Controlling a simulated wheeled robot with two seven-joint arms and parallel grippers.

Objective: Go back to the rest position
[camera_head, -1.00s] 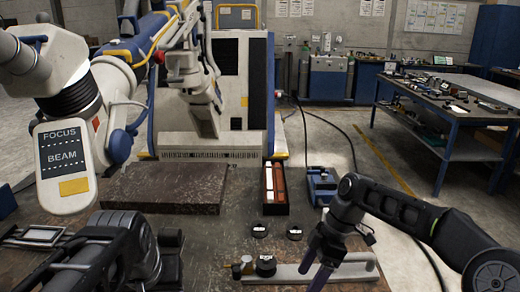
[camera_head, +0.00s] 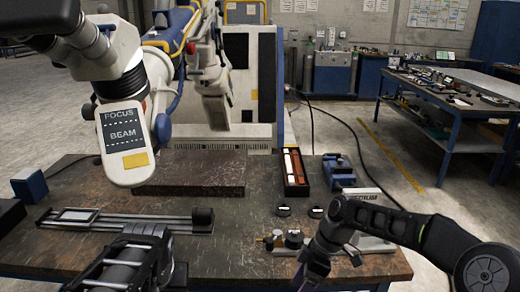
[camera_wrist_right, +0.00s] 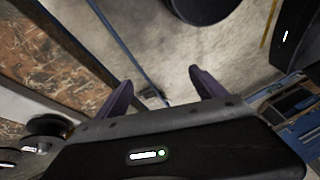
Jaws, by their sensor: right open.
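My right gripper (camera_head: 314,268) hangs at the front edge of the workbench (camera_head: 225,245), low in the head view. In the right wrist view its two purple fingers (camera_wrist_right: 163,88) are spread with nothing between them, over grey floor. My left arm shows at the bottom of the head view, in front of the slide rail; its fingers are out of the picture. The white microscope arm (camera_head: 125,145), with a FOCUS and BEAM panel, hangs over the left part of the bench.
A dark stone slab (camera_head: 195,178), a slide rail (camera_head: 135,222) and a black tray (camera_head: 295,172) lie on the bench. A small metal fixture (camera_head: 284,240) and a white box (camera_head: 372,240) are close to my right arm.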

